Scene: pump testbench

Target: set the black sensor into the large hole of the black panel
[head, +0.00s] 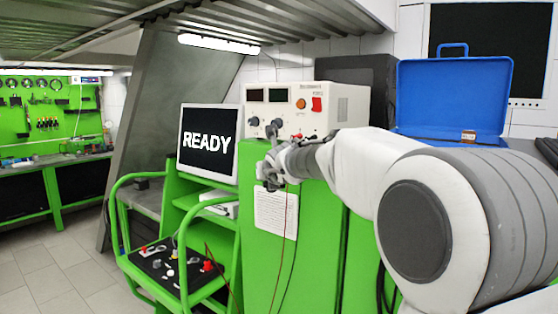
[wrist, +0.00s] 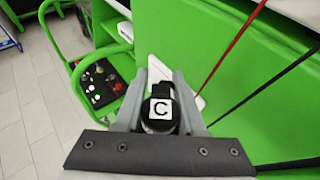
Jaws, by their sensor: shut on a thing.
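The black sensor (wrist: 160,108), a round dark body with a white "C" label, is between the fingers in the wrist view. My gripper (wrist: 163,80) is shut on it; it also shows in the head view (head: 266,170), raised in front of the green cabinet. In the head view the sensor is too small to make out clearly. The black panel (head: 185,279) lies on the green cart at the lower left, below and left of my gripper and well apart from it. It also shows at the upper left of the wrist view (wrist: 106,74). I cannot tell which hole is the large one.
The panel carries several red and white fittings. Green cart rails (head: 118,215) rise around it. A READY screen (head: 209,146) stands behind it. A power supply (head: 290,112) sits on the green cabinet (head: 262,258). Red and black cables (wrist: 228,58) hang close to my gripper.

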